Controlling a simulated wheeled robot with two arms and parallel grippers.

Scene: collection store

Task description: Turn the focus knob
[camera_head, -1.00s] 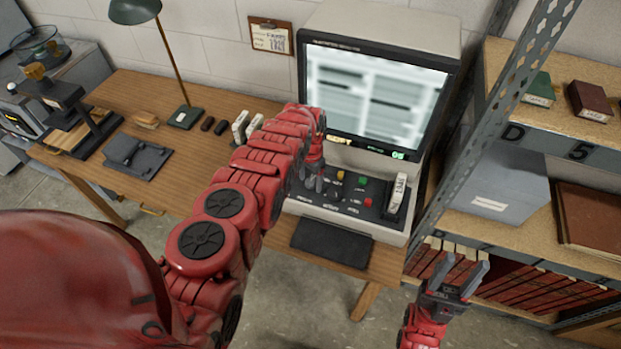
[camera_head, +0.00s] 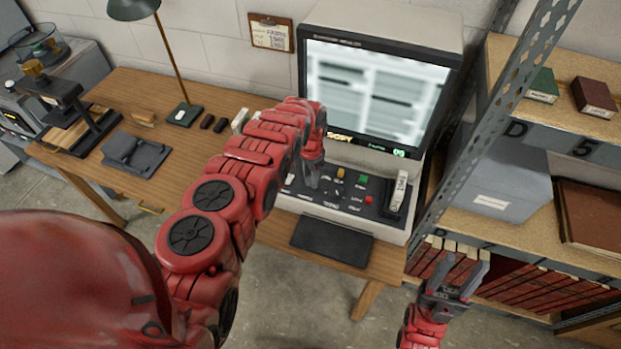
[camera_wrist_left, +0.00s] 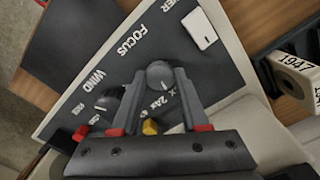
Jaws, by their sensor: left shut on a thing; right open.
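The grey focus knob (camera_wrist_left: 158,75) sits on the dark control panel (camera_wrist_left: 75,120) beside the printed word FOCUS in the left wrist view. My left gripper (camera_wrist_left: 160,73) has one finger on each side of the knob and is shut on it. In the head view my left gripper (camera_head: 312,182) points down at the panel, and its fingers hide the knob. The reader's screen (camera_head: 372,95) above shows a blurred page. My right gripper (camera_head: 462,268) is open and empty in front of the shelf, right of the desk.
A wind knob (camera_wrist_left: 108,100), a white power switch (camera_wrist_left: 203,37) and coloured buttons (camera_head: 362,180) are close by on the panel. Boxed reels (camera_head: 240,121) stand left of the reader. A metal shelf post (camera_head: 480,150) rises close to its right side.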

